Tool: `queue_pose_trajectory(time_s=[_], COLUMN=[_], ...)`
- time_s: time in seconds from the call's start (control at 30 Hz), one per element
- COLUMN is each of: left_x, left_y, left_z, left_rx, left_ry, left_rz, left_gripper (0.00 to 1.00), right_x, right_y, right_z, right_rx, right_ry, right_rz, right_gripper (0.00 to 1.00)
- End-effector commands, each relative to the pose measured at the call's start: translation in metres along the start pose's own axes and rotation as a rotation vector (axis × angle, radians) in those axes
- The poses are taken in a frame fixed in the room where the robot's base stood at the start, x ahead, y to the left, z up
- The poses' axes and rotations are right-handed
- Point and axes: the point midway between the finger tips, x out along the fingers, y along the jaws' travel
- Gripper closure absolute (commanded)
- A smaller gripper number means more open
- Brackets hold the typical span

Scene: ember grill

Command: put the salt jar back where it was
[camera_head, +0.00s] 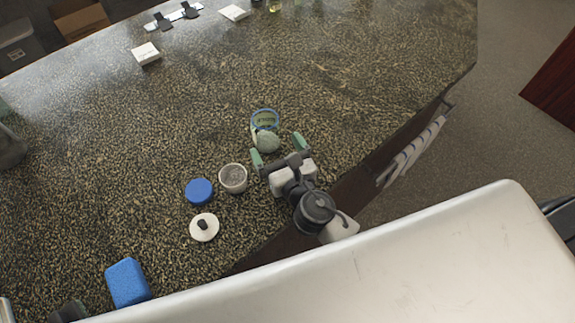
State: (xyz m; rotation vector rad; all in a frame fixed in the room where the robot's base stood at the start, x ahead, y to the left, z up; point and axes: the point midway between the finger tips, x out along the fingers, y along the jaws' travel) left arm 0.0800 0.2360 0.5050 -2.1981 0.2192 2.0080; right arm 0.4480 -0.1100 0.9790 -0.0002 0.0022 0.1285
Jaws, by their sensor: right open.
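My right gripper (278,149) is open over the speckled counter (330,70), near its front right edge. Its green-tipped fingers stand apart. A small jar with a blue rim (265,119) is just beyond the fingertips. A rounded grey-green shape (268,142) shows between it and the fingers; I cannot tell if it is part of that jar. A pale open jar with grey contents (232,178) stands left of the gripper. I cannot read which jar is the salt. A blue lid (199,191) and a white lid with a dark knob (204,228) lie farther left.
A blue sponge (127,283) lies at the lower left. White boxes (146,54) and a dark-and-silver item (175,15) are at the far side. A striped towel (412,152) hangs at the right counter edge. The middle of the counter is clear.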

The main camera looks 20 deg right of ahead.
Motion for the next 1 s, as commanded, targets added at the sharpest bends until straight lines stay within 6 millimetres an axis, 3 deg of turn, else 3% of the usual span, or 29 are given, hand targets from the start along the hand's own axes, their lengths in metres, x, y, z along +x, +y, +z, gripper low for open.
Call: queue_pose_trajectory(time_s=[0.1, 0.33, 1.0], left_x=[0.009, 0.015, 0.015], left_y=[0.0, 0.0, 0.001], left_z=[0.001, 0.001, 0.0], left_rx=[0.0, 0.001, 0.002], left_ry=[0.0, 0.001, 0.002], left_rz=[0.0, 0.0, 0.0], left_gripper=[0.03, 0.03, 0.03], right_x=[-0.026, -0.055, -0.059], right_y=[0.0, 0.0, 0.0], right_z=[-0.003, -0.001, 0.0], right_rx=[0.001, 0.0, 0.0], right_ry=[0.002, 0.0, -0.001], right_rz=[0.0, 0.0, -0.001], right_gripper=[0.07, 0.07, 0.07])
